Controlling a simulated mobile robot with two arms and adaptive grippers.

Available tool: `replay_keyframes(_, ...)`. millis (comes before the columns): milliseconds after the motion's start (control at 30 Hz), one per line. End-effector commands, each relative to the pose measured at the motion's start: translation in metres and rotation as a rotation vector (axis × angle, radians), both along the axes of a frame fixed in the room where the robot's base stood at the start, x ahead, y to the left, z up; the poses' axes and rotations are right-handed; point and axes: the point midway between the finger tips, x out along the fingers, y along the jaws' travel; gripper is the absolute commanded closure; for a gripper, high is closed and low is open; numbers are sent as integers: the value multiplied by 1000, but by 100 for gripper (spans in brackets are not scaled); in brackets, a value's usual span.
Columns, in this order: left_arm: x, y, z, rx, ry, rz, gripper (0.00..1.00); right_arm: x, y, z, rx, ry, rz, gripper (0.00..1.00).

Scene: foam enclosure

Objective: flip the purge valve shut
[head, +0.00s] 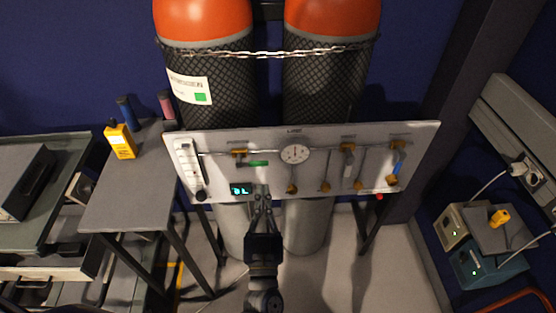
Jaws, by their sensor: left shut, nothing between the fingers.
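A pale valve panel (325,180) stands in front of two gas cylinders in the head view. A valve with a green lever (258,163) sits at its left part, below a small label too blurred to read surely; the lever lies roughly level, pointing right. I cannot be certain from the label that it is the purge valve. Other valves carry a grey lever (348,163) and a blue lever (399,163), both hanging steeply. My left gripper (262,190) is shut and empty, in front of the panel's lower edge, below the green lever. My right gripper is not in view.
A round gauge (295,153), a lit display (240,189) and a flow tube (187,165) are on the panel. A chain (270,53) crosses the cylinders. A grey table (130,190) with a yellow meter (120,141) stands left; boxes (490,265) lie right.

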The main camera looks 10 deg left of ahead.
Motion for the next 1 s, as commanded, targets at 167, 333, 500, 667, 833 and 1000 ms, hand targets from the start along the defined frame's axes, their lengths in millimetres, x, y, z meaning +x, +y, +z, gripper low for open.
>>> replay_keyframes(167,-3,9,18,-11,-45,48,100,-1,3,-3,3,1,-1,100)
replay_keyframes(333,-3,9,19,-11,-46,49,100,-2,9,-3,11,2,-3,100)
replay_keyframes(500,-2,9,19,-11,-46,48,100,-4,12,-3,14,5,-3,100)
replay_keyframes(667,11,12,24,-11,-49,47,100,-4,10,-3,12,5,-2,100)
replay_keyframes(833,41,21,35,-11,-50,46,100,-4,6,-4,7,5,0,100)
replay_keyframes(1000,75,31,47,-11,-49,47,100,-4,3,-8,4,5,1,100)
